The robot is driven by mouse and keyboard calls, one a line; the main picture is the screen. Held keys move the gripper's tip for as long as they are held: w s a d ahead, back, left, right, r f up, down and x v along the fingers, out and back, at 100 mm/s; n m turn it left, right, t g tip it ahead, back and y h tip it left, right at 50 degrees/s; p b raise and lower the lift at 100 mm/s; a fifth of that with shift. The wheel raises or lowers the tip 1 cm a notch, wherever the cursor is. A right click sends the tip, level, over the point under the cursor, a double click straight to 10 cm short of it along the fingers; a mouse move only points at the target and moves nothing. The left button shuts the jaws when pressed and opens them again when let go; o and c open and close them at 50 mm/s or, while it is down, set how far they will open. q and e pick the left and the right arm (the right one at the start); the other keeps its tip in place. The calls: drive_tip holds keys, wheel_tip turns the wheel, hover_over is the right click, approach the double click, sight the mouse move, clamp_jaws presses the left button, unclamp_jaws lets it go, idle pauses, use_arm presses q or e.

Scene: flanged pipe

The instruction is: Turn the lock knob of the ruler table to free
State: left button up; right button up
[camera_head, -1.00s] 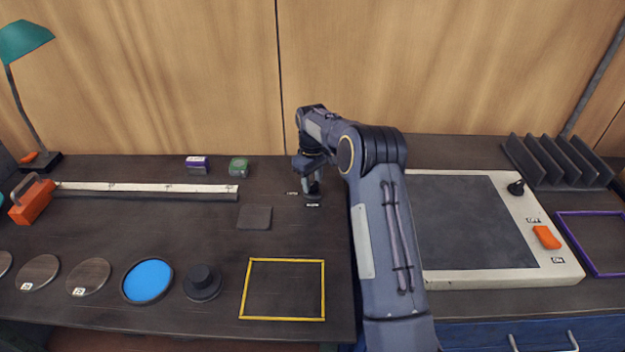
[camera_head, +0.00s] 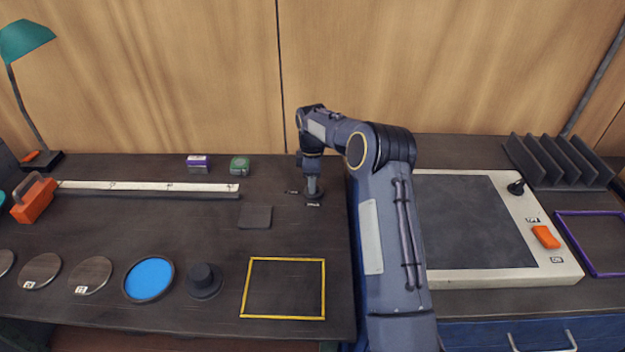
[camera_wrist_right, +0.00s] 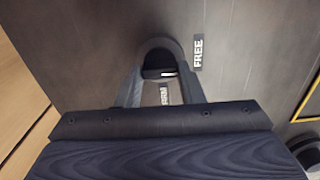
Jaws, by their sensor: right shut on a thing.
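The lock knob (camera_wrist_right: 158,68) is a dark round knob with a white mark on top, on the dark table. A FREE label (camera_wrist_right: 198,54) lies beside it, and a second label (camera_wrist_right: 164,95), partly hidden, lies between my fingers in the right wrist view. My right gripper (camera_head: 313,190) points down and is shut on the knob, with one finger on each side. The ruler table (camera_head: 150,187), a long strip with a white scale, lies to the left with an orange handled block (camera_head: 34,199) at its left end. My left gripper is not in view.
A small dark square pad (camera_head: 255,217) and a yellow frame (camera_head: 284,289) lie near the knob. A purple box (camera_head: 197,162) and a green box (camera_head: 239,165) stand behind the ruler. A pale-framed panel (camera_head: 560,268) with an orange switch is at right.

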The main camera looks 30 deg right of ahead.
drive_tip(key=shift+w+r+n, duration=0.1)
drive_tip(key=shift+n, duration=0.2)
drive_tip(key=o, duration=1)
wheel_tip(320, 180, up, 7)
drive_tip(key=shift+r+b, duration=0.1)
drive_tip(key=shift+b, duration=0.35)
drive_tip(key=shift+r, duration=0.25)
